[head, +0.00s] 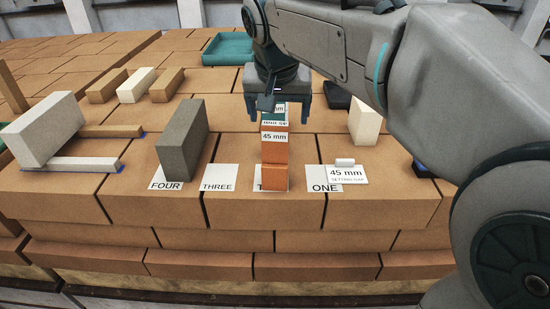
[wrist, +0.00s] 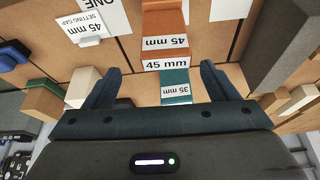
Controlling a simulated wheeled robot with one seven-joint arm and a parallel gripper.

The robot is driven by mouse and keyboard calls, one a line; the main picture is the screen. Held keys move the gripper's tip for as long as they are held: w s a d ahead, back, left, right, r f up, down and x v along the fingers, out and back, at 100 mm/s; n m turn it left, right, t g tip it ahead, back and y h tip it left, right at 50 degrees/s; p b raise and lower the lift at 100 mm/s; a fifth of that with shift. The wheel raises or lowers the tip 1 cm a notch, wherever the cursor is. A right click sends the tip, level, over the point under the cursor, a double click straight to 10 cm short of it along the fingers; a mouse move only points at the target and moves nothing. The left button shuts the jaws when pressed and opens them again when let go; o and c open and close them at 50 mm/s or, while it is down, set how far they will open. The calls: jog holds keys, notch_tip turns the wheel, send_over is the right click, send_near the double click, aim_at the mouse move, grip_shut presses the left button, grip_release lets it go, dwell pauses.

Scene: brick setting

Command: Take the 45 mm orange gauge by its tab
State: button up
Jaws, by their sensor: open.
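The orange gauge (head: 274,153), labelled 45 mm, stands over a white card whose word it mostly covers. In the wrist view the gauge (wrist: 165,20) shows two 45 mm labels, near the top centre. A teal gauge labelled 35 mm (wrist: 176,77) is right behind the orange one, nearer my gripper in that view. My gripper (head: 279,112) points down, open, with its fingers spread left and right. In the wrist view my gripper (wrist: 160,70) has the teal gauge between its fingers and the orange gauge beyond the tips. It appears to touch neither; the height gap is unclear.
A dark grey block (head: 182,138) stands left, by cards FOUR (head: 168,180) and THREE (head: 218,178). A small sign reading 45 mm setting gap (head: 347,174) stands by card ONE (head: 316,180). A cream block (head: 364,122) is right. A teal tray (head: 228,48) is behind.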

aim_at(275, 124)
jog(key=x, duration=0.4)
jog(key=p+x, duration=0.1)
jog(key=x, duration=0.1)
jog(key=shift+s+a+f, duration=0.1)
jog(key=shift+a+f, duration=0.25)
jog(key=c, duration=1.5)
jog(key=shift+c, duration=0.2)
jog(key=shift+r, duration=0.2)
